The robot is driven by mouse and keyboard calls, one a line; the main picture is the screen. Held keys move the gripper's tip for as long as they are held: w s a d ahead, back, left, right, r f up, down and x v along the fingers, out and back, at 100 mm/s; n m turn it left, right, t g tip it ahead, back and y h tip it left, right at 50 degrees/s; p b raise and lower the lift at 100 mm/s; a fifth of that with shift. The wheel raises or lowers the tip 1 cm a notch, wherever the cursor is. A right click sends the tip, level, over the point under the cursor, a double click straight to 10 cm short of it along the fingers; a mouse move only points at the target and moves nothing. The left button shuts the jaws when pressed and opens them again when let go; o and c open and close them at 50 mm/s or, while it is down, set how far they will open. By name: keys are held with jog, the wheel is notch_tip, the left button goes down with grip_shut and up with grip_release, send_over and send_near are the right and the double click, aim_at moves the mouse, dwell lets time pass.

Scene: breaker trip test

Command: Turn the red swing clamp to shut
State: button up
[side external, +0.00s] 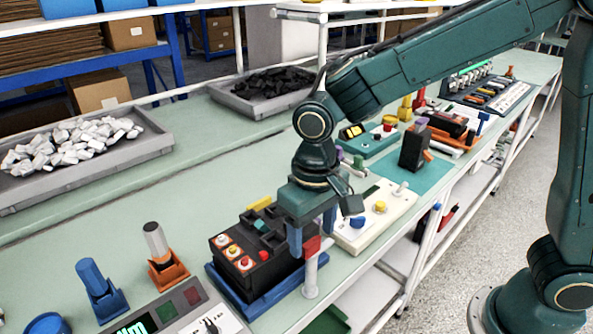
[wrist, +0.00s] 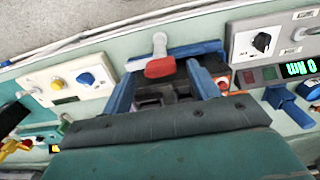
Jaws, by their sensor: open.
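The red swing clamp (side external: 312,246) sits on a pale grey post at the front edge of the blue fixture (side external: 262,303). It also shows in the wrist view (wrist: 160,67), with its grey post (wrist: 159,43) extending beyond it. My gripper (side external: 313,243) points down over the fixture's front side. Its two blue fingers are apart, one on each side of the red clamp in the wrist view (wrist: 161,72). I cannot tell whether either finger touches it. My gripper body hides part of the block.
A white panel with a blue knob and yellow button (side external: 378,215) stands right of the fixture. A meter box with a green display (side external: 170,315) is at front left. Blue (side external: 100,290) and orange (side external: 166,268) holders stand left. The bench's front edge is close to the post.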

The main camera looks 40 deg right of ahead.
jog(key=shift+f, duration=1)
jog(key=shift+c, duration=0.2)
jog(key=c, duration=1)
jog(key=shift+o, duration=0.2)
